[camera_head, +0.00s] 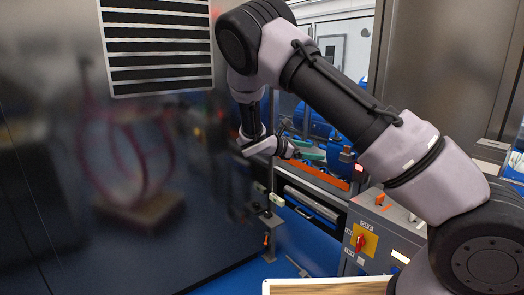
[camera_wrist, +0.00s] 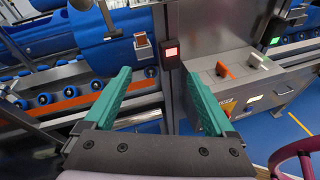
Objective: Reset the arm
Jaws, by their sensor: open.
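My arm rises from the lower right of the head view, bends at the top and hangs down near the middle. My gripper (camera_head: 303,148) is at its end, in front of the conveyor, small and partly hidden there. In the wrist view my gripper (camera_wrist: 159,74) shows two green fingers spread wide apart, with nothing between them. Beyond the fingertips are a grey post and a small box with a lit red square (camera_wrist: 171,52).
A roller conveyor (camera_wrist: 60,98) with blue parts and an orange rail lies ahead. A grey control cabinet (camera_head: 383,238) with a red knob on a yellow plate stands at right. A large dark reflective panel (camera_head: 60,150) fills the left. Blue floor (camera_head: 290,255) shows between.

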